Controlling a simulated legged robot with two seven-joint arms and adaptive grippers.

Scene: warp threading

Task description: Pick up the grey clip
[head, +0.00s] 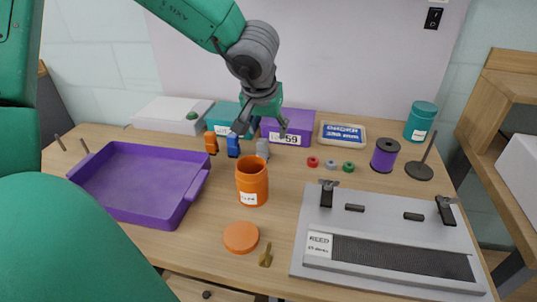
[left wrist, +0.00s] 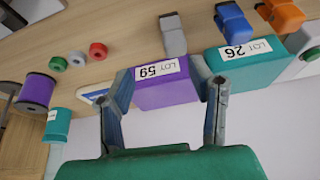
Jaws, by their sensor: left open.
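The grey clip (head: 262,149) stands on the table in front of the purple box (head: 290,126), to the right of a blue clip (head: 233,146) and an orange clip (head: 211,143). My left gripper (head: 262,131) is open and empty, above and just behind the grey clip in the head view, its fingers spread in front of the purple box. In the left wrist view the grey clip (left wrist: 173,36) lies beyond the open fingertips (left wrist: 170,82), apart from them, with the purple box between the fingers. My right gripper is not in view.
An orange cup (head: 252,184) stands in front of the clips, with a purple tray (head: 130,190) to the left. Several small rings, a purple spool (head: 385,155) and a grey board (head: 390,235) are to the right. A teal box (left wrist: 243,53) stands beside the purple box.

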